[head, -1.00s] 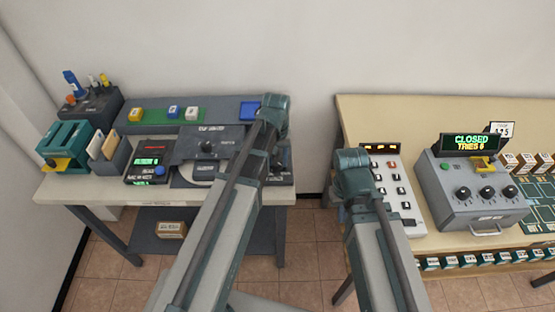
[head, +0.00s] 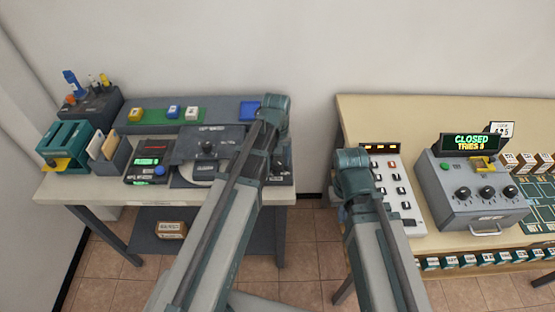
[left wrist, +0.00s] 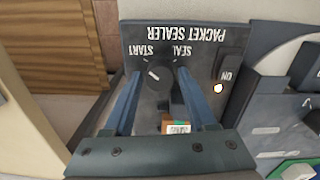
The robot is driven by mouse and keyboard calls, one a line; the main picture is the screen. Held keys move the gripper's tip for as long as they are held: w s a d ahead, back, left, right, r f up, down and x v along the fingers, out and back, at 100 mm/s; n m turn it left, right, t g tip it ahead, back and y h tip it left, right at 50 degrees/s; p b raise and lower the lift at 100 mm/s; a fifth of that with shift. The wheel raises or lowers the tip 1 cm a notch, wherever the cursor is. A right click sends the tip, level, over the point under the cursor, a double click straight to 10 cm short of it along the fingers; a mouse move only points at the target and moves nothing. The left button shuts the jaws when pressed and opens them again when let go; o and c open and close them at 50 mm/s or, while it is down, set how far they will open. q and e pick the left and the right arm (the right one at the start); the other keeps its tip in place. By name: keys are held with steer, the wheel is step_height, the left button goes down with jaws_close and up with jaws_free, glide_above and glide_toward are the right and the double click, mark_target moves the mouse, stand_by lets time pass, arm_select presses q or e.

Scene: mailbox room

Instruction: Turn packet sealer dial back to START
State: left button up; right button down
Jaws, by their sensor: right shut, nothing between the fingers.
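The packet sealer (left wrist: 193,37) fills the top middle of the left wrist view, its lettering upside down. Its round dark dial (left wrist: 158,74) with a pale pointer mark sits under START and SEAL; the pointer's exact setting is hard to read. My left gripper (left wrist: 157,78) is open, with its blue fingers apart on either side of the dial; contact cannot be told. In the head view my left arm largely hides the sealer (head: 284,165). My right gripper (head: 342,213) is shut and empty, mostly hidden behind its arm between the tables.
A lit ON switch (left wrist: 226,80) is beside the dial. A small labelled box (left wrist: 177,127) shows between the fingers, lower down. The left table (head: 75,190) also holds a lidded machine (head: 208,146). The right table (head: 375,108) carries a dial box (head: 470,195).

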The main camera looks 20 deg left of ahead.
mark_target(277, 163)
stand_by(0.3)
arm_select(q)
step_height(277, 163, up, 14)
steer(key=p, duration=1.3)
steer(key=shift+a+p, duration=0.15)
steer(key=shift+p, duration=0.25)
steer(key=shift+f, duration=0.15)
steer(key=s+d+f+m+y+b, duration=0.1)
steer(key=s+d+m+b, duration=0.1)
steer(key=s+d+m, duration=0.6)
steer(key=s+d, duration=0.3)
steer(key=s, duration=0.4)
steer(key=shift+f, duration=0.35)
